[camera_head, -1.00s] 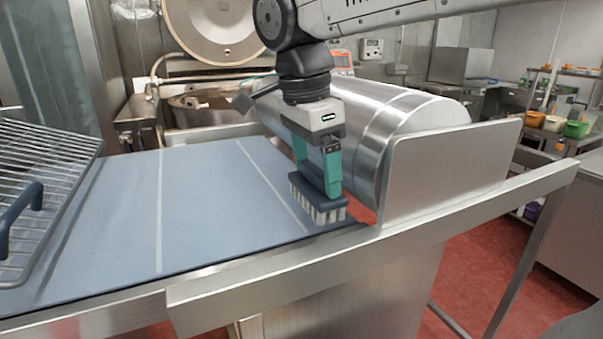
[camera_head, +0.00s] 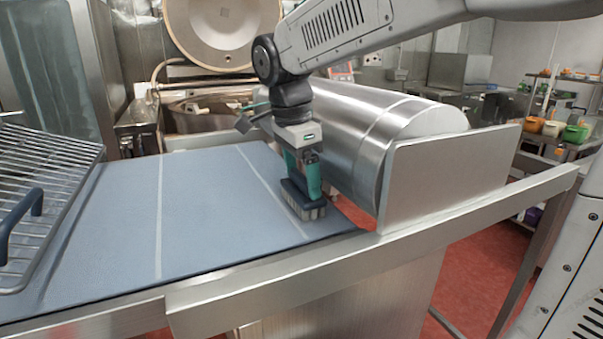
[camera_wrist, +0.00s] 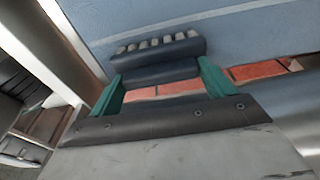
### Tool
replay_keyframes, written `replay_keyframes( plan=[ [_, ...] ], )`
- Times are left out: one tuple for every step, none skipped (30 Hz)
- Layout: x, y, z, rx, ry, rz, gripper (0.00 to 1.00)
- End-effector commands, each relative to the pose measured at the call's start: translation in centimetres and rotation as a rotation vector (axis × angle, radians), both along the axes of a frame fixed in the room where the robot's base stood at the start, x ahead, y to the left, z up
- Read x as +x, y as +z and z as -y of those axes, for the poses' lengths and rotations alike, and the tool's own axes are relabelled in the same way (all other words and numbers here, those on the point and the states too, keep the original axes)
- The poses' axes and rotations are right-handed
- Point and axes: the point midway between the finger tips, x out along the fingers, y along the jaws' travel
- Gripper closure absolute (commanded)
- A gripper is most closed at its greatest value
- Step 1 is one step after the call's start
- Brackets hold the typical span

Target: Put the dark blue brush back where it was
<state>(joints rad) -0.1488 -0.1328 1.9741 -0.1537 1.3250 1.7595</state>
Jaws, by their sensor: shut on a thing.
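The dark blue brush (camera_head: 296,199) with pale bristles is in my gripper (camera_head: 303,182), bristles down, over the right part of the blue belt (camera_head: 205,215), close to the steel roller. In the head view I cannot tell whether the bristles touch the belt. In the wrist view the brush (camera_wrist: 162,56) spans between the two green fingers of my gripper (camera_wrist: 165,88), with its row of bristles toward the belt. Another dark blue handled thing (camera_head: 18,225) lies at the left on the wire rack; its lower part is out of frame.
The large steel roller (camera_head: 345,125) and an upright steel plate (camera_head: 445,180) stand just right of the brush. A steel rail (camera_head: 270,287) runs along the belt's front edge. The wire rack (camera_head: 60,165) covers the left. The belt's middle is clear. A kettle with raised lid (camera_head: 225,30) stands behind.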

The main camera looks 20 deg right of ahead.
Motion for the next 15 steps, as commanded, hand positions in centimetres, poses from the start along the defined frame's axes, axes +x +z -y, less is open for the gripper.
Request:
replay_keyframes(
  plan=[
    [0.00,0.01,0.00,0.000,0.000,0.000,0.40],
    [0.00,-0.03,-0.01,0.000,0.000,0.000,0.40],
    [0.00,-0.12,-0.01,0.000,0.000,0.000,0.40],
    [0.00,-0.22,-0.01,0.000,0.000,0.000,0.40],
    [0.01,-0.32,-0.01,0.000,0.000,0.000,0.40],
    [0.01,-0.31,-0.01,0.000,0.000,0.001,0.10],
    [0.01,-0.29,-0.01,0.000,0.000,0.001,0.02],
    [0.01,-0.29,-0.01,0.000,0.000,0.000,0.00],
    [0.00,-0.31,-0.01,0.000,0.000,0.000,0.00],
    [0.00,-0.31,-0.01,0.000,0.000,0.000,0.00],
    [0.00,-0.31,-0.01,0.000,0.000,0.000,0.00],
    [-0.01,-0.31,-0.01,0.000,0.000,0.000,0.00],
    [-0.01,-0.30,-0.02,0.000,0.000,0.000,0.00],
    [-0.01,-0.26,-0.01,0.000,0.000,0.000,0.00],
    [-0.01,-0.16,-0.02,0.000,0.000,0.000,0.00]
  ],
)
